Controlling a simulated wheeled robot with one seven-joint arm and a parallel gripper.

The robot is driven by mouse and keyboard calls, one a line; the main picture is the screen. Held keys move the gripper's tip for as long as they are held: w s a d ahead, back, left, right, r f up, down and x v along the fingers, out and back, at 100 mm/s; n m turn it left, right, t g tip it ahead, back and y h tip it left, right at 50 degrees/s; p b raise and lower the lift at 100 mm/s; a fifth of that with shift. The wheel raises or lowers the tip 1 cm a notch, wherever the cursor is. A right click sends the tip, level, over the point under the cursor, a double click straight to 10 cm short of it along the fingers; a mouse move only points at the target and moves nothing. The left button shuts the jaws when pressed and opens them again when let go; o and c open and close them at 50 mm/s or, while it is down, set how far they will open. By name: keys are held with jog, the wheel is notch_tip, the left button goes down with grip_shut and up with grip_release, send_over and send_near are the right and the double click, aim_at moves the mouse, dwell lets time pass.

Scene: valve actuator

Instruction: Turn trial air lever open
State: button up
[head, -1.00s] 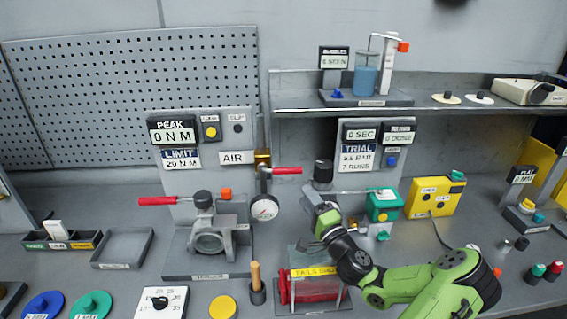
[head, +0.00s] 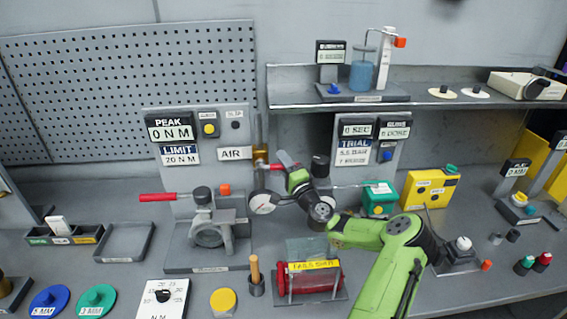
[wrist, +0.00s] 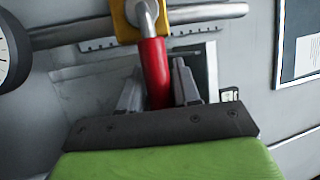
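The red-handled air lever (head: 281,158) is on the brass-yellow valve body (head: 261,157), right of the AIR sign (head: 236,153). Its handle points right from the valve in the head view. In the wrist view the red handle (wrist: 152,62) runs from the yellow valve body (wrist: 140,12) down between my two fingers. My gripper (wrist: 160,80) is open around the handle, with a small gap visible on the right finger's side. In the head view my gripper (head: 290,167) is at the handle, and my wrist hides the handle's outer end.
A round gauge (head: 263,202) sits just below and left of the lever. A black-capped post (head: 320,166) and a green box (head: 379,197) stand to the right. A clear-shielded red cylinder (head: 312,278) lies below. Another red lever (head: 158,197) is at left.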

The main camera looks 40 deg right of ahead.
grip_shut()
notch_tip(320, 180, up, 6)
jog(key=r+n+g+b, duration=0.1)
jog(key=n+g+b, duration=0.2)
jog(key=n+g, duration=0.8)
send_over(260, 160)
jog(key=shift+s+f+n+t+y, duration=0.1)
jog(key=shift+f+n+t+y, duration=0.05)
jog(key=shift+n+t, duration=0.8)
jog(key=shift+s+f+n+t+y, duration=0.1)
jog(key=shift+n+t+y, duration=0.05)
jog(key=shift+n+t, duration=0.8)
jog(key=shift+w, duration=0.1)
jog(key=shift+o, duration=1.9)
grip_release()
